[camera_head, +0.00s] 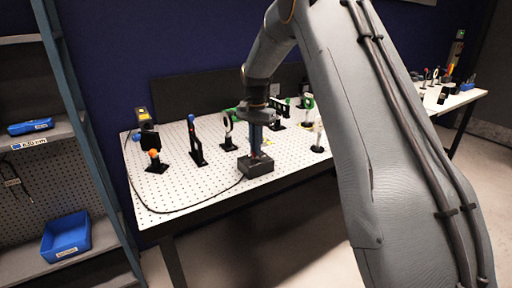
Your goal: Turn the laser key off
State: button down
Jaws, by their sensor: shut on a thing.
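A small dark box (257,170) stands near the front edge of the white perforated table (190,188), with a black cable running left from it. My gripper (255,152) points straight down onto the top of this box. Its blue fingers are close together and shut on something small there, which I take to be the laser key. The key itself is hidden by the fingers. A small spot of red shows on the box top beside them.
Optics on black posts stand around the box: an orange-topped one (154,154), a blue-topped one (195,140) and a green ring mount (228,130). A black device (146,128) stands at the left. A shelf with blue bins (66,238) is far left.

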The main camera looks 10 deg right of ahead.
jog(key=n, duration=0.6)
jog(key=shift+r+n, duration=0.1)
jog(key=shift+n, duration=0.2)
jog(key=n, duration=0.6)
jog(key=shift+w, duration=0.1)
jog(key=shift+n, duration=0.3)
jog(key=c, duration=1.9)
grip_release()
notch_tip(320, 180, up, 8)
jog(key=shift+f+b, duration=0.1)
jog(key=shift+b, duration=1.15)
